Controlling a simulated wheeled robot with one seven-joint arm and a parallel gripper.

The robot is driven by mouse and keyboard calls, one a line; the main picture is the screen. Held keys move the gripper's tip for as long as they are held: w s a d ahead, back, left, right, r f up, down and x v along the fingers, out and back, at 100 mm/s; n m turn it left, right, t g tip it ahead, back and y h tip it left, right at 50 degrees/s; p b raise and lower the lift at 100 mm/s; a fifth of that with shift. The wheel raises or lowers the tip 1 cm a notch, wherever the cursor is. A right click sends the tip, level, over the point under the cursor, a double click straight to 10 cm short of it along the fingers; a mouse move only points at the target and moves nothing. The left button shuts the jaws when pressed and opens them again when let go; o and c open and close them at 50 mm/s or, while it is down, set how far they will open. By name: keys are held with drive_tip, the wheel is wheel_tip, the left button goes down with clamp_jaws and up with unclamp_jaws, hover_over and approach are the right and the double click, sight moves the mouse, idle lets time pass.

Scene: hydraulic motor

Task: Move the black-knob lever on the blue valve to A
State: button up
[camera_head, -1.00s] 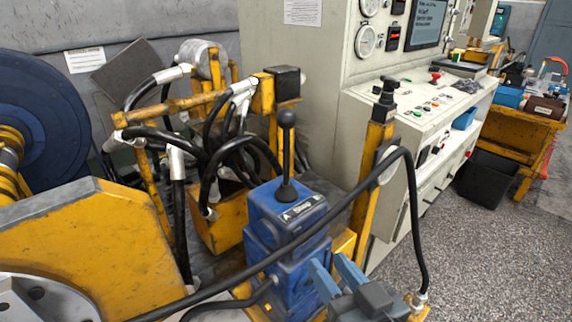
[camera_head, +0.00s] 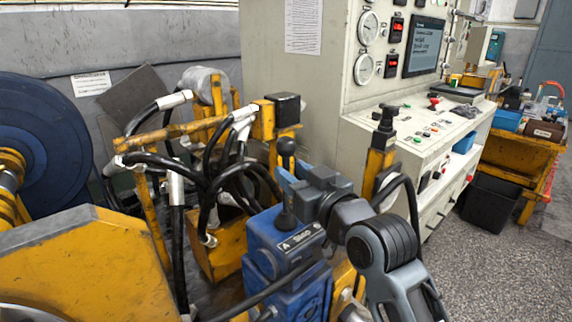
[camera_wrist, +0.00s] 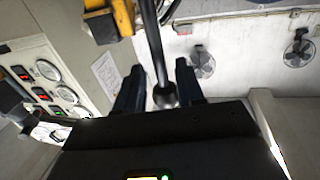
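The blue valve (camera_head: 283,248) stands in the lower middle of the head view. Its top label reads "A" at the left, then "Stop"; the rest is hidden. The black-knob lever (camera_head: 286,147) rises from a black boot on the valve top, and my gripper hides part of its shaft. My gripper (camera_head: 285,177) reaches in from the right at lever height, just below the knob. In the wrist view, the two blue fingers of my gripper (camera_wrist: 160,75) stand apart, with the lever's dark shaft (camera_wrist: 153,45) and round knob (camera_wrist: 165,97) between them. I see no firm grip.
Black hoses (camera_head: 230,185) and a yellow frame (camera_head: 160,133) stand close behind and left of the valve. A yellow post (camera_head: 378,165) with a looping hose stands at the right. A pale control cabinet (camera_head: 300,80) rises behind. Open floor (camera_head: 500,260) lies at the right.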

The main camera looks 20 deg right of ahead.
sight(285, 168)
drive_tip(key=shift+w+a, duration=0.2)
drive_tip(key=shift+w, duration=1.4)
clamp_jaws()
